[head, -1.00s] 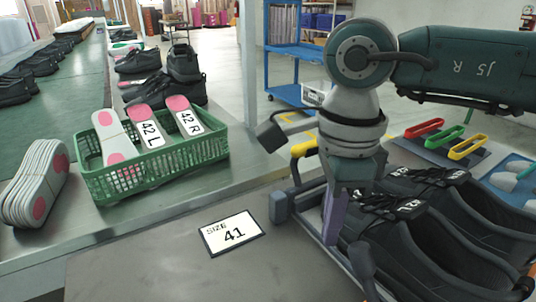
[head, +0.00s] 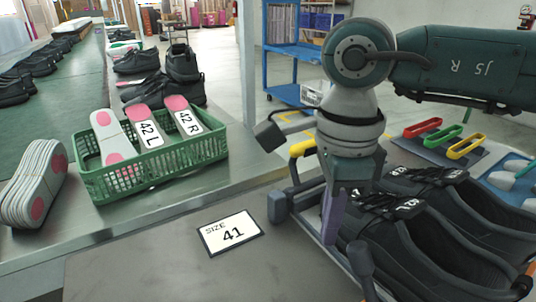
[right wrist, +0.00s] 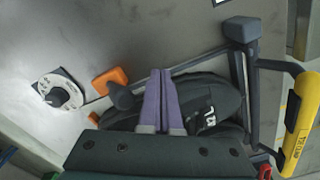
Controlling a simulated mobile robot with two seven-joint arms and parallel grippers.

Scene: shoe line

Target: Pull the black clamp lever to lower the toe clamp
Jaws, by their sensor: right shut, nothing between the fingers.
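My right gripper (head: 329,232) has purple fingers and points down at the near-left side of the shoe fixture (head: 300,178). Its fingers are together and empty, and it also shows in the right wrist view (right wrist: 160,72). A dark rounded lever knob (head: 361,257), perhaps the clamp lever, stands below and right of the fingertips. The same knob seems to show just left of the fingers in the right wrist view (right wrist: 122,97). A dark shoe (right wrist: 208,92) lies beneath the fingers. I cannot pick out the toe clamp for certain. My left gripper is not in view.
A yellow handle (right wrist: 300,122) and a dark block (right wrist: 241,29) are at the fixture's edge. An orange block (right wrist: 110,79) and a dial (right wrist: 60,91) lie left. A size 41 card (head: 230,233) lies on bare table. A green insole basket (head: 150,174) stands farther left.

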